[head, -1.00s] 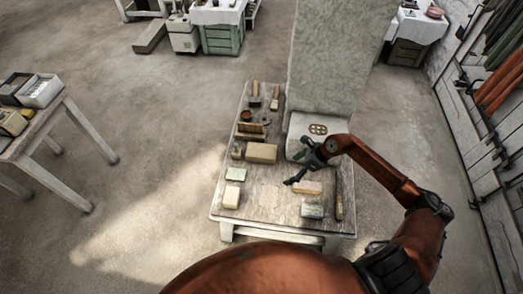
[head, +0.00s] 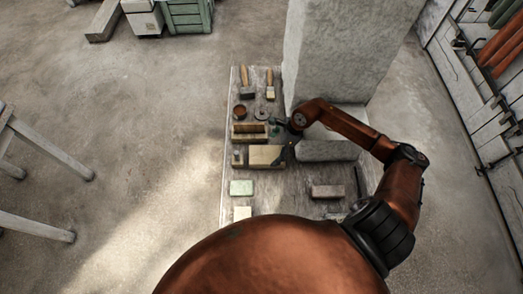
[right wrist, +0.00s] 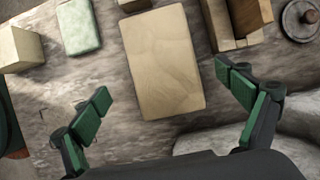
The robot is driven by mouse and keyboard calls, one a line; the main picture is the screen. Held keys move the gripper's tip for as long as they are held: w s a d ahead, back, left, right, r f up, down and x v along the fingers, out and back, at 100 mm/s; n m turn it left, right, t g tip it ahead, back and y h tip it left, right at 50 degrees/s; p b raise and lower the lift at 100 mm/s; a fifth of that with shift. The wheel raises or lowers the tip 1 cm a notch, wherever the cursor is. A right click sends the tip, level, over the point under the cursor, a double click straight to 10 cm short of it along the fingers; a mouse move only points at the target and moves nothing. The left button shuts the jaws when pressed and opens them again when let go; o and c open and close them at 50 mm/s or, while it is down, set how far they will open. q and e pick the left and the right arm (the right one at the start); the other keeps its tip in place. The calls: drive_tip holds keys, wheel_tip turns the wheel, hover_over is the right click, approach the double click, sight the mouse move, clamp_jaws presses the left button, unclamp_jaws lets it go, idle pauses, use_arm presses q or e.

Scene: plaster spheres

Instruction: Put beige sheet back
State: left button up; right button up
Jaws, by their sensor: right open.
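A flat-topped beige piece (head: 266,155), which I take for the beige sheet or a stack topped by it, lies on the worn bench (head: 285,195). In the right wrist view the beige piece (right wrist: 163,62) lies ahead between my spread fingers, its near end toward the palm. My right gripper (right wrist: 165,97) is open and empty, with green finger pads on either side, apart from the piece. In the head view the right gripper (head: 286,140) is at the piece's right side. A wooden holder (head: 250,132) stands just behind the piece. My left gripper is out of view.
A pale green block (head: 241,187) and a cream block (head: 242,212) lie nearer on the bench. A pinkish brick (head: 327,191) lies right. A tall grey slab (head: 345,60) rises behind the arm. Brushes (head: 246,80) and a round metal disc (head: 262,113) lie farther back.

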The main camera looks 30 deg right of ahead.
sight(267, 154)
drive_tip(key=x, duration=0.4)
drive_tip(key=shift+w+f+b, duration=0.1)
drive_tip(key=shift+b, duration=0.3)
drive_tip(key=shift+x, duration=1.1)
drive_tip(key=shift+w+f, duration=0.15)
drive_tip(key=shift+f, duration=0.1)
drive_tip(key=c, duration=1.6)
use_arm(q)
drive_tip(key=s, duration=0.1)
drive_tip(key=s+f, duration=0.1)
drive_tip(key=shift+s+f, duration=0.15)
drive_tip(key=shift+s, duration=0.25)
use_arm(e)
drive_tip(key=shift+r, duration=0.1)
drive_tip(key=shift+r, duration=0.1)
